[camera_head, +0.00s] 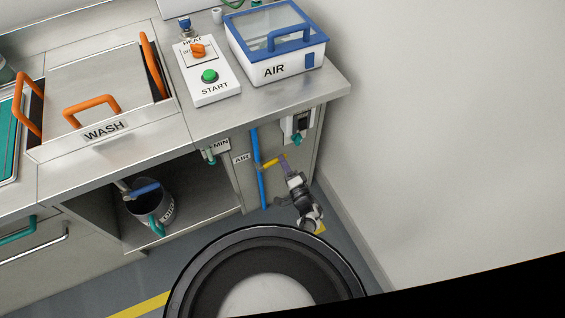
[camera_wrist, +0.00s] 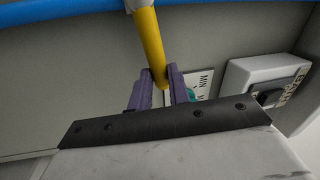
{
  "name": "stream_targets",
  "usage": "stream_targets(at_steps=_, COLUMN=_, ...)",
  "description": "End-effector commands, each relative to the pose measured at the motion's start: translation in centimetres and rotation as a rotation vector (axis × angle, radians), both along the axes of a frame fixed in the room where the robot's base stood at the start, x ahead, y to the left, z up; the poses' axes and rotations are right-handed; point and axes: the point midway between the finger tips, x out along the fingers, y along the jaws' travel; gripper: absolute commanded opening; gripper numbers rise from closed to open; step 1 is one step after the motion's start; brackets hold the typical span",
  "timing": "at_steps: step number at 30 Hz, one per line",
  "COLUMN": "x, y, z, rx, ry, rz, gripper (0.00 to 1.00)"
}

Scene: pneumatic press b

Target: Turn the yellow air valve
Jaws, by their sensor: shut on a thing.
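The yellow air valve handle (camera_head: 273,162) sticks out to the right from a blue vertical pipe (camera_head: 259,165) below the counter, beside the AIR label (camera_head: 241,158). In the wrist view the yellow handle (camera_wrist: 149,45) runs from the blue pipe (camera_wrist: 70,10) down to between my purple fingers. My gripper (camera_head: 284,162) is shut on the free end of the handle, and the fingers (camera_wrist: 158,85) sit on either side of its tip. The fingers partly hide that tip.
A MIN label with a teal part (camera_head: 215,148) is up left. An open shelf holds a dark bucket (camera_head: 150,203). The wall is right.

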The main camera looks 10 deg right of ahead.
Motion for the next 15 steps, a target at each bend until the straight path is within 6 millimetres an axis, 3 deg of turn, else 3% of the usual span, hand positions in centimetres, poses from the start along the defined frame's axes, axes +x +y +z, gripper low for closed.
stream_targets(at_steps=15, x=-0.17, y=0.10, z=-1.60, rx=0.164, ry=0.058, rz=0.001, gripper=0.00)
